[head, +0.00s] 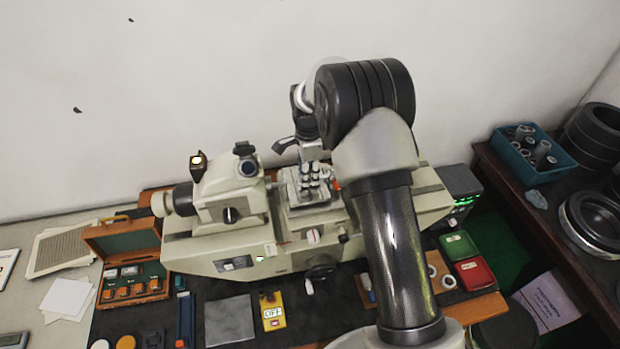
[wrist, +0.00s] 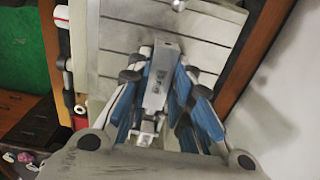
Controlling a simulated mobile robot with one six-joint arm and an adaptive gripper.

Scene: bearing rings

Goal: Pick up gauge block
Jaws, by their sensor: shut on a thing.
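My gripper (wrist: 159,76) shows in the wrist view with its blue-sided fingers closed on a narrow grey metal block, which looks like the gauge block (wrist: 160,72). The block lies lengthwise between the dark fingertips, over a pale surface with dark lines. In the head view, my arm reaches across the pale measuring machine (head: 285,240) and hides part of it. My gripper is partly hidden there, and I cannot make out the block in that view.
Several small metal pieces (head: 312,185) stand on the machine's stage. An open wooden case (head: 115,240) is at left. Green (head: 458,246) and red (head: 474,273) trays lie at right. A blue bin (head: 520,143) holds cylinders on the side table. A grey plate (head: 229,320) lies in front.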

